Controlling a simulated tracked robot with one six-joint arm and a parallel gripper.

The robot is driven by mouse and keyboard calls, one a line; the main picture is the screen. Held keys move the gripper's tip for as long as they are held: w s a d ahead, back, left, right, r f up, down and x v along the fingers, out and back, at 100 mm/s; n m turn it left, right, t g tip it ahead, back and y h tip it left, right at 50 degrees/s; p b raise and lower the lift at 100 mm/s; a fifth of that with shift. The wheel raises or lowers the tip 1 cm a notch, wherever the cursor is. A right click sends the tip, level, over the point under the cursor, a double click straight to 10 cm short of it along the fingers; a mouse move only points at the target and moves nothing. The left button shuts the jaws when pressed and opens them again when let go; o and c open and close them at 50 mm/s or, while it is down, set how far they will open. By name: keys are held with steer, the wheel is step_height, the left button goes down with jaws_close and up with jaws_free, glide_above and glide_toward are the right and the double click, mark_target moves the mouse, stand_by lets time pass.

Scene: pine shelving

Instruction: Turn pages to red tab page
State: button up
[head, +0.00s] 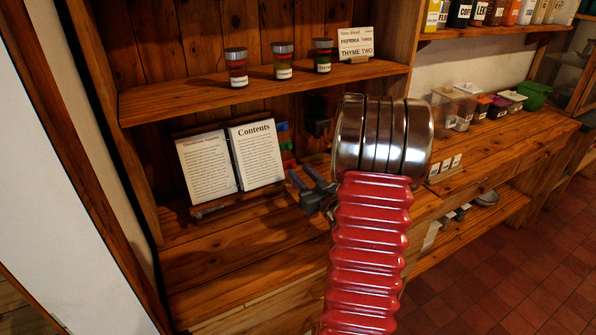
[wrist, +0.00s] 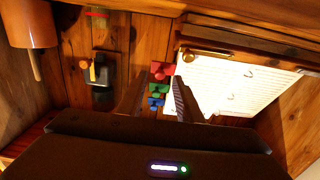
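An open book (head: 258,153) leans on a wooden stand, its right page headed "Contents". Its white page also shows in the wrist view (wrist: 225,88). In the wrist view the red tab (wrist: 162,70), green tab (wrist: 158,88) and blue tab (wrist: 155,102) lie in a row between my fingers as seen. Contact with the tabs cannot be told.
The stand (head: 240,204) sits on a wooden counter (head: 235,255), clear in front of it. A shelf (head: 190,95) with several jars and a small sign (head: 356,44) hangs above. A dark box with an orange knob (wrist: 85,65) is on the back wall. My arm hides the counter's middle.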

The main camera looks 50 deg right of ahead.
steer(key=shift+x, duration=1.15)
steer(key=shift+c, duration=0.4)
jaws_close()
